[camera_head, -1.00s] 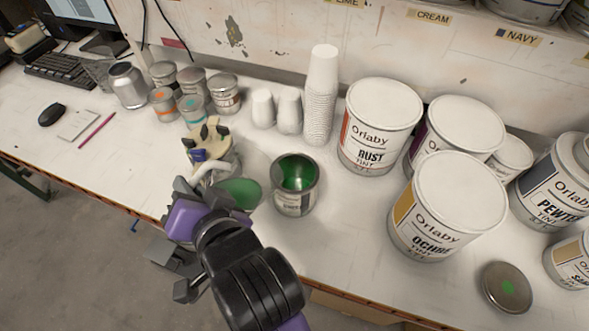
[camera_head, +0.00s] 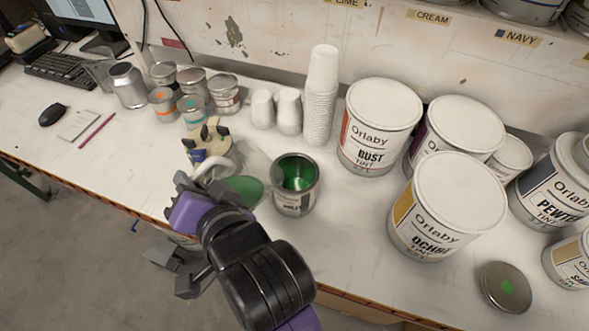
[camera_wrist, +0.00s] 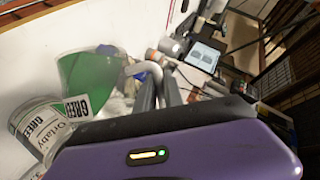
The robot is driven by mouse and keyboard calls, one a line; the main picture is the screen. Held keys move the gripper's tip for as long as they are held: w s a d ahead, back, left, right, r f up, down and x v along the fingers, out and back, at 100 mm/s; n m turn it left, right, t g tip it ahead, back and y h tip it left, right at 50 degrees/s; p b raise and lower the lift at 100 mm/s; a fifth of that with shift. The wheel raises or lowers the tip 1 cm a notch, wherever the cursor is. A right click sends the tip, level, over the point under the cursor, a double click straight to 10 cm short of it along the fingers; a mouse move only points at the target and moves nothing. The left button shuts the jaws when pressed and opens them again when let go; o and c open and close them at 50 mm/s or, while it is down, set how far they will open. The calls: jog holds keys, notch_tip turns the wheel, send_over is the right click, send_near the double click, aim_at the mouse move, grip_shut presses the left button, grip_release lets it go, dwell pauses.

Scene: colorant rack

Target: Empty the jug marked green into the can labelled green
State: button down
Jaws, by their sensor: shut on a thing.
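The can labelled green (camera_head: 294,199) stands open on the bench, with green paint inside. Its GREEN label faces me in the wrist view (camera_wrist: 36,122). The clear jug (camera_head: 242,190) with green inside is just left of the can in the head view. In the wrist view the jug (camera_wrist: 88,75) shows a GREEN mark and looks tilted towards the can. My gripper (camera_head: 205,187) is shut on the jug's pale handle (camera_wrist: 140,68). I cannot tell whether the jug touches the can or whether paint is flowing.
A pale-topped container with dark knobs (camera_head: 208,142) stands behind my gripper. Several small tins (camera_head: 192,108), white cups and a cup stack (camera_head: 320,100) line the back. Large tint cans, including rust (camera_head: 378,125) and ochre (camera_head: 447,205), fill the right. A green-dotted lid (camera_head: 507,287) lies front right.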

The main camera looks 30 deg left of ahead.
aim_at(196, 174)
jog(key=shift+w+d+r+m+g+y, duration=0.2)
jog(key=shift+w+r+m, duration=0.2)
jog(key=shift+r, duration=0.4)
jog(key=shift+w+d+r+m+g+y, duration=0.1)
jog(key=shift+w+d+r+m, duration=0.2)
jog(key=shift+r, duration=0.45)
dwell(1.2)
jog(key=shift+w+d+r+m+g+y, duration=0.2)
jog(key=shift+w+r+m+g, duration=0.1)
jog(key=shift+w+r, duration=0.25)
jog(key=shift+w+d+r+m+g+y, duration=0.2)
jog(key=shift+w+r+m, duration=0.15)
jog(key=shift+r, duration=0.25)
dwell(4.1)
